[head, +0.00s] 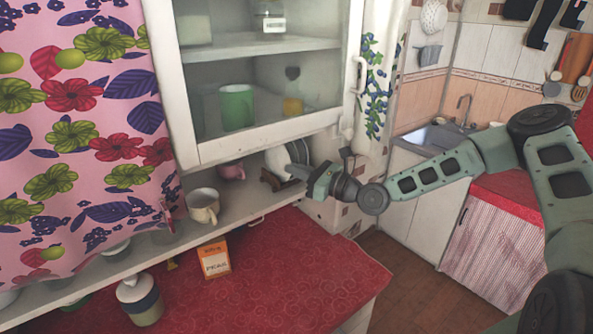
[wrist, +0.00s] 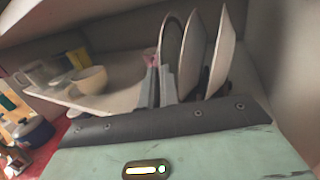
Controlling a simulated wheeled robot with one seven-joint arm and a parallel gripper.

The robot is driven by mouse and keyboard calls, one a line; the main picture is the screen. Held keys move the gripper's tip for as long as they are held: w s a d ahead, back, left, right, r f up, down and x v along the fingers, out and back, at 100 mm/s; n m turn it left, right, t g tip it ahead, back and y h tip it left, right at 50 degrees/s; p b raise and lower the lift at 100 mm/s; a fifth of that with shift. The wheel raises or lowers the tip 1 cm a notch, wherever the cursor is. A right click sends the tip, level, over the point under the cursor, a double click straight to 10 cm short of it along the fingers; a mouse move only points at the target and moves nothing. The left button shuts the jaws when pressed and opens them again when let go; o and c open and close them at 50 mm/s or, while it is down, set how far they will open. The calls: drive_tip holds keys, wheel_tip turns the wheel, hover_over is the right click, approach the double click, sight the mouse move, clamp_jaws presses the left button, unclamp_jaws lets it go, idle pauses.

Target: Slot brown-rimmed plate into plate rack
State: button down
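The brown-rimmed plate (wrist: 170,45) stands upright in the wrist view, leftmost of a row of plates, its lower part hidden by my fingers. In the head view, a plate (head: 278,160) shows beside my gripper, under the cabinet. The dark wooden plate rack (head: 275,183) is partly hidden by my gripper (head: 292,170). My gripper also shows in the wrist view (wrist: 159,88); its two grey fingers are close together at the plate's near edge. I cannot tell whether they grip that edge or stand slightly apart from it.
Two pale plates (wrist: 193,55) (wrist: 222,50) stand right of the brown-rimmed one. A cream mug (head: 203,206) and pink cup (head: 231,170) stand on the shelf to the left. The cabinet (head: 265,140) hangs low overhead. An orange box (head: 214,260) and jar (head: 140,300) stand on the red counter.

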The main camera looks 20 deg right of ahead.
drive_tip(key=c, duration=1.6)
unclamp_jaws()
drive_tip(key=shift+o, duration=0.2)
drive_tip(key=b+v, duration=0.7)
drive_tip(key=v, duration=1)
drive_tip(key=shift+s, duration=0.15)
